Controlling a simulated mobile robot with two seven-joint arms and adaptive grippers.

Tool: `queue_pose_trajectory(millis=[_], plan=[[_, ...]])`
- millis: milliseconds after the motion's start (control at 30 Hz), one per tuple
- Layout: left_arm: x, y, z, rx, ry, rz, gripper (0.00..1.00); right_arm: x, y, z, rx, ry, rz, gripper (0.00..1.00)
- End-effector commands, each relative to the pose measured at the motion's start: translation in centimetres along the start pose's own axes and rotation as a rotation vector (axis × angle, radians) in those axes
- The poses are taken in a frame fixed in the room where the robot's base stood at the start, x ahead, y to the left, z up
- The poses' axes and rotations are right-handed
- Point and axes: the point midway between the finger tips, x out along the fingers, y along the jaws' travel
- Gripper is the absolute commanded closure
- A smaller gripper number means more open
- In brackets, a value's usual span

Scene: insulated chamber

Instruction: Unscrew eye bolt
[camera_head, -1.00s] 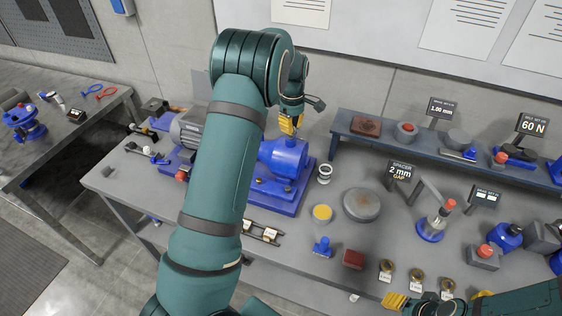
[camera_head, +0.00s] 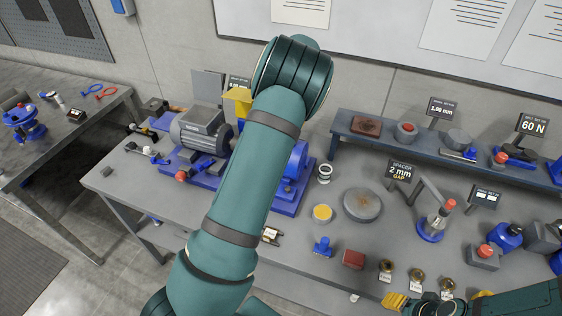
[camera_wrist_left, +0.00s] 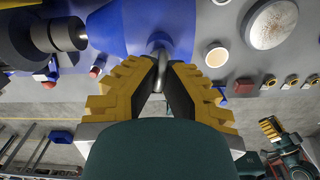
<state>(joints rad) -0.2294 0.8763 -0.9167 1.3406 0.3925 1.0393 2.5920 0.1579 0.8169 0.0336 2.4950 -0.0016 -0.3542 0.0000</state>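The eye bolt (camera_wrist_left: 160,68) shows in the left wrist view as a metal ring above the blue pump housing (camera_wrist_left: 125,28). My left gripper (camera_wrist_left: 161,66) has its fingers on either side of the ring, and they look shut on it. The base of the eye bolt is partly hidden by the fingers. In the head view my left arm hides the gripper and the bolt; only part of the blue pump (camera_head: 295,165) shows beside it. My right gripper (camera_head: 396,301) is at the bottom right, with yellow fingers, away from the bolt; its opening is unclear.
A round grey disc (camera_head: 361,204), a yellow-topped cup (camera_head: 322,213) and a metal ring part (camera_head: 324,173) lie to the right. A raised shelf (camera_head: 350,140) runs behind.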

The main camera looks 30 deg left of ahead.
Motion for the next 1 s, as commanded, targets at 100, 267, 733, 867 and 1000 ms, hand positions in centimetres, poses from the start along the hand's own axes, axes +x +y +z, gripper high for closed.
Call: queue_pose_trajectory(millis=[100,267,733,867,1000], plan=[[0.2,-0.1,-0.2,-0.129,0.008,-0.002,1.00,0.0,0.0,0.0,0.000,0.000,0.000,0.53],[0.2,-0.1,-0.2,-0.122,0.007,-0.002,0.75,0.0,0.0,0.0,0.000,0.000,0.000,0.53],[-1.1,0.0,0.0,-0.118,-0.001,-0.001,0.75,0.0,0.0,0.0,0.000,0.000,0.000,0.53],[-2.5,0.0,0.0,-0.119,-0.002,-0.001,0.75,0.0,0.0,0.0,0.000,0.000,0.000,0.53],[-4.0,0.0,0.0,-0.118,-0.001,-0.001,0.75,0.0,0.0,0.0,0.000,0.000,0.000,0.53]])
